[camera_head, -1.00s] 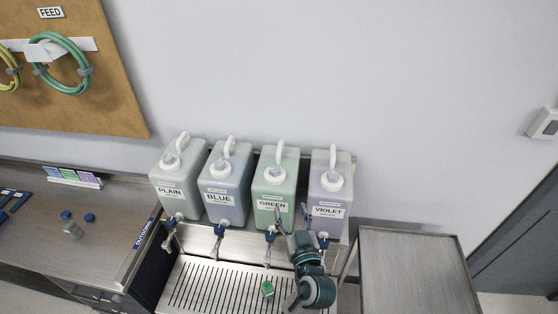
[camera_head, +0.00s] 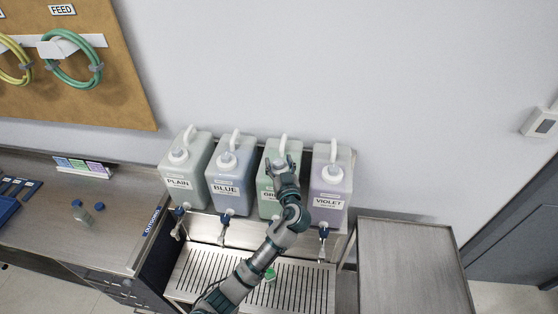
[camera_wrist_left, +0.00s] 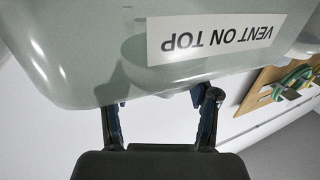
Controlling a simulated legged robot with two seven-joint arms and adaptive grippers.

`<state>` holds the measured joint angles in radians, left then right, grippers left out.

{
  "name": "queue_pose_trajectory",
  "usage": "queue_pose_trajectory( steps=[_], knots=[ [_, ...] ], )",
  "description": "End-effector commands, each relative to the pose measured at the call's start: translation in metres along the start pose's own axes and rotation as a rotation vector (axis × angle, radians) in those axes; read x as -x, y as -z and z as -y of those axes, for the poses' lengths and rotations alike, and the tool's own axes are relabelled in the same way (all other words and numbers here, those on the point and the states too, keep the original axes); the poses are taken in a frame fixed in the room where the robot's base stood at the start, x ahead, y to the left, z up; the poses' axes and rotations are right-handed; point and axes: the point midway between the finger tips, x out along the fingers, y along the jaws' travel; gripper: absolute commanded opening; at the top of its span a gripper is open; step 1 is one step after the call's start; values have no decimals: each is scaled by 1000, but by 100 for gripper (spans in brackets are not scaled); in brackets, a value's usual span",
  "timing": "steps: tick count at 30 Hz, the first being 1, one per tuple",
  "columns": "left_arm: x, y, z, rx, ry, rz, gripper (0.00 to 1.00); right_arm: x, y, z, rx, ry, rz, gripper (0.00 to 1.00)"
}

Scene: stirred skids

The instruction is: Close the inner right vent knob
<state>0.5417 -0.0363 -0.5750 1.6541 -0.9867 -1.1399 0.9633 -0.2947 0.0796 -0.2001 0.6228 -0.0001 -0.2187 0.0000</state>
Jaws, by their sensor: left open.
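The green jug (camera_head: 267,203) is the inner right one of the row, its label partly covered by my left arm. Its pale handle (camera_head: 283,145) stands up behind my left gripper (camera_head: 281,160). My left gripper is open, its fingers spread over the jug's top front. The vent knob cannot be made out behind them. In the left wrist view a pale greenish jug with an upside-down "VENT ON TOP" label (camera_wrist_left: 213,38) fills the top. The open fingertips (camera_wrist_left: 163,98) reach its lower edge, with nothing seen gripped. My right gripper is out of view.
The plain jug (camera_head: 186,180) and blue jug (camera_head: 230,172) stand to the left, the violet jug (camera_head: 328,180) close on the right. Taps hang over a slotted drip tray (camera_head: 205,275) holding a small green-topped bottle (camera_head: 270,273). A bare metal table (camera_head: 405,260) is at right.

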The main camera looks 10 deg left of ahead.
Motion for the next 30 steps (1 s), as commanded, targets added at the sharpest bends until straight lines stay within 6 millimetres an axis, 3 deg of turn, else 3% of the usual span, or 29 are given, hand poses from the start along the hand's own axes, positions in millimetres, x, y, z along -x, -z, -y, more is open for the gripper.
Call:
queue_pose_trajectory(
  steps=[9,16,30],
  knots=[
    [-3,-1,0,0,0,0,58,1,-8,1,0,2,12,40],
    [-2,-1,0,-1,0,0,1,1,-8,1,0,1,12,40],
    [-2,0,0,2,-95,0,0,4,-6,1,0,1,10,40]
  ],
)
